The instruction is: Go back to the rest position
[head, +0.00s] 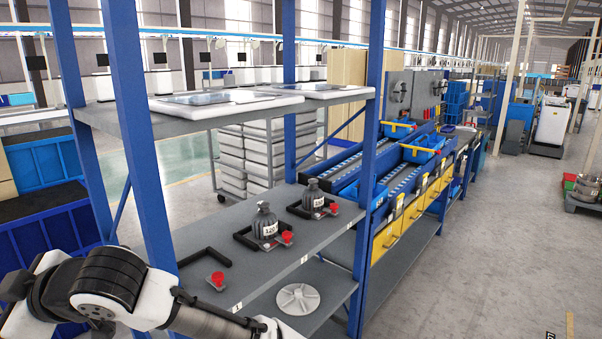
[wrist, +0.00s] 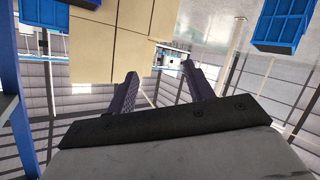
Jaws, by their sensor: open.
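My gripper (wrist: 158,92) shows in the wrist view with its two dark fingers spread apart and nothing between them. Its fingers point toward the far hall, which looks upside down there, with tan boxes and blue bins. In the head view my white and black arm lies across the lower left, in front of the blue-framed shelf rack (head: 135,110). The gripper itself is not clearly visible in the head view.
The grey middle shelf (head: 330,228) holds two dark rounded parts (head: 265,222) (head: 313,194), black brackets and red knobs. A pale round disc (head: 298,299) lies on the lower shelf. Blue posts stand close to my arm.

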